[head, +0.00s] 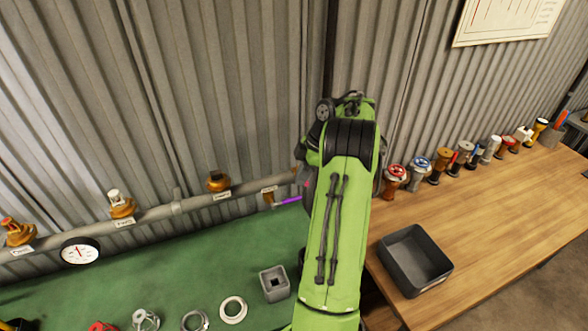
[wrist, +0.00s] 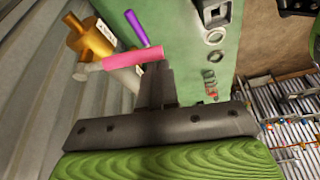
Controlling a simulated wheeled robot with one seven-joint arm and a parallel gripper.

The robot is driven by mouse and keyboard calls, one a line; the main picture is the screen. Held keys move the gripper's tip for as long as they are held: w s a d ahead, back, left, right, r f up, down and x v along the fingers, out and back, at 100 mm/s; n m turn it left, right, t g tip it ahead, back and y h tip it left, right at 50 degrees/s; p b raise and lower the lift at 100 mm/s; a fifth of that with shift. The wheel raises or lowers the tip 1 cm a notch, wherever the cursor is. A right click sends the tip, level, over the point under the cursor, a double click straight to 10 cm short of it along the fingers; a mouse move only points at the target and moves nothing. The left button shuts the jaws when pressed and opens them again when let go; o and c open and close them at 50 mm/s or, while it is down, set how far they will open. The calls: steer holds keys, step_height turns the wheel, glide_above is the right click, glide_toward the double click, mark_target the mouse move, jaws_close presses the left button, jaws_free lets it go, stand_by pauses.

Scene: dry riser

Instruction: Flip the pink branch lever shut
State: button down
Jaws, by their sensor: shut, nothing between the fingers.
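The pink branch lever (wrist: 133,60) shows in the wrist view as a pink bar reaching right from a pale stem beside a brass valve body (wrist: 92,38). My gripper (wrist: 155,70) is shut and empty, its fingertips right by the lever's free end; I cannot tell whether they touch. In the head view my green arm hides the gripper and most of the pink lever. A purple lever (wrist: 137,28) is just beyond the pink one and also shows left of my arm in the head view (head: 290,200).
A grey pipe (head: 150,214) with several brass valves and a gauge (head: 80,251) runs along the corrugated wall. A green bench (head: 190,265) holds rings and a grey square block (head: 274,283). A wooden table (head: 490,220) at right holds a dark tray (head: 415,261) and several fittings.

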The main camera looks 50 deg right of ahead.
steer(key=shift+s+d+p, duration=0.5)
steer(key=shift+s+d, duration=0.1)
steer(key=shift+d, duration=0.05)
stand_by(0.3)
